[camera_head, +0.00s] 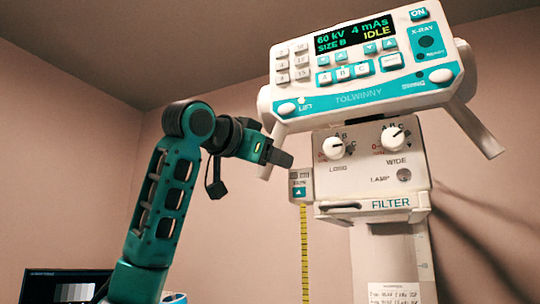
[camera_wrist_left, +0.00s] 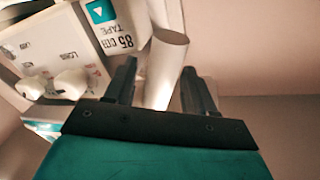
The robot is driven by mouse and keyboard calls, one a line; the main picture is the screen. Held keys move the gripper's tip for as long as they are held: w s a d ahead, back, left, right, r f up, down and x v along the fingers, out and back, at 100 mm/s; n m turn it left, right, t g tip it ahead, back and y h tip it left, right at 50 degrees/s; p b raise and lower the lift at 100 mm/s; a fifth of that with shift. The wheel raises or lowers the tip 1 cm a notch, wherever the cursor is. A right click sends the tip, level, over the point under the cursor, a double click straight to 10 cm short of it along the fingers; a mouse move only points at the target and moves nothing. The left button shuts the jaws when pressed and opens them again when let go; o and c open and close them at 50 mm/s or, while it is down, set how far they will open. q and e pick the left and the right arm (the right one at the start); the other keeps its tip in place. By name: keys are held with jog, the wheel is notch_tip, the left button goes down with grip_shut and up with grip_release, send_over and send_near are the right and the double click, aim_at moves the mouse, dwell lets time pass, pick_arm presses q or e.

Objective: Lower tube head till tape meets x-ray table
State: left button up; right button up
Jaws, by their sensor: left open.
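The tube head (camera_head: 372,170) is a white block with knobs and a FILTER label, under a tilted white and teal control panel (camera_head: 365,65). A white handle (camera_head: 266,108) slopes down from the panel's left side; it also shows in the left wrist view (camera_wrist_left: 168,60). My left gripper (camera_head: 285,157) is open at this handle, with a finger on either side of it in the wrist view (camera_wrist_left: 159,72). I cannot tell whether they touch. The yellow tape (camera_head: 304,255) hangs from its housing (camera_head: 301,184) and runs out of the picture. The x-ray table and my right gripper are not in view.
A second white handle (camera_head: 474,130) slopes down at the panel's right. The panel display (camera_head: 353,35) reads IDLE. A monitor (camera_head: 62,286) stands at the lower left. Bare wall lies behind, with free space between my left arm and the tape.

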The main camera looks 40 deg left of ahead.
pick_arm(q)
grip_shut()
dwell(0.3)
notch_tip(320, 180, down, 7)
jog(key=b, duration=0.5)
grip_release()
jog(key=shift+s, duration=0.1)
jog(key=s+d+b, duration=0.1)
jog(key=s, duration=1.1)
jog(key=shift+s, duration=0.35)
